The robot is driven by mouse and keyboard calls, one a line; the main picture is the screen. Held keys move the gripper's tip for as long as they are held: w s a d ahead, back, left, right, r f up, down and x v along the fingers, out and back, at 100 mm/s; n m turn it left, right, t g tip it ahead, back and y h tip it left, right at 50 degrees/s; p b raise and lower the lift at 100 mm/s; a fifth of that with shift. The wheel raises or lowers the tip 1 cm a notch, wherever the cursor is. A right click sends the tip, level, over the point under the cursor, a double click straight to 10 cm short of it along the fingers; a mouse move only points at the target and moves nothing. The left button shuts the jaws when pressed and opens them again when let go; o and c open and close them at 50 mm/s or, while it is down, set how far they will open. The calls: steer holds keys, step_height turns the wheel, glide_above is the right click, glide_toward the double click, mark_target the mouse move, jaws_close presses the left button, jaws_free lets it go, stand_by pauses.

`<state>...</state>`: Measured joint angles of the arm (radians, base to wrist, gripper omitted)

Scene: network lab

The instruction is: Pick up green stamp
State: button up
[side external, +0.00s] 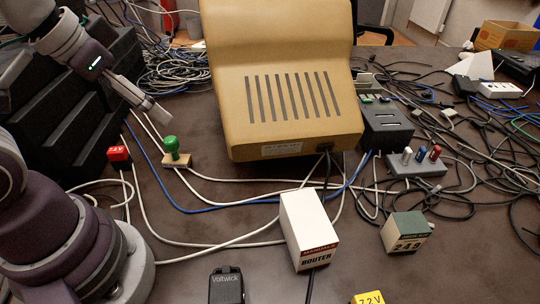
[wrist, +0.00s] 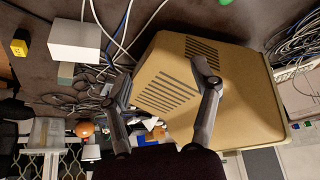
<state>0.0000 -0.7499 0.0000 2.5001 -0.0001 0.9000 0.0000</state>
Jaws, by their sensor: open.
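The green stamp (side external: 172,148) stands upright on its light wooden base on the table, left of the beige monitor (side external: 280,80). My gripper (side external: 160,113) is in the air above and slightly left of the stamp in the side view, apart from it. In the wrist view my gripper (wrist: 158,85) shows two fingers spread wide with nothing between them. The monitor lies behind the fingers there. A small green patch at the top edge of the wrist view may be the stamp, but it is cut off.
Cables lie around the stamp. A red 12V block (side external: 119,154) sits left of it. A black stepped rack (side external: 60,100) stands at the left. A white router box (side external: 308,230), a Voltwick device (side external: 227,286) and a yellow 7.2V block (side external: 368,298) are toward the front.

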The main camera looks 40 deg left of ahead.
steer(key=n+g, duration=0.5)
steer(key=n, duration=1.1)
glide_above(170, 138)
step_height(170, 138, down, 6)
steer(key=r, duration=0.1)
steer(key=shift+g, duration=0.3)
step_height(170, 138, down, 12)
steer(key=shift+s+r, duration=0.1)
steer(key=shift+r, duration=0.15)
jaws_close()
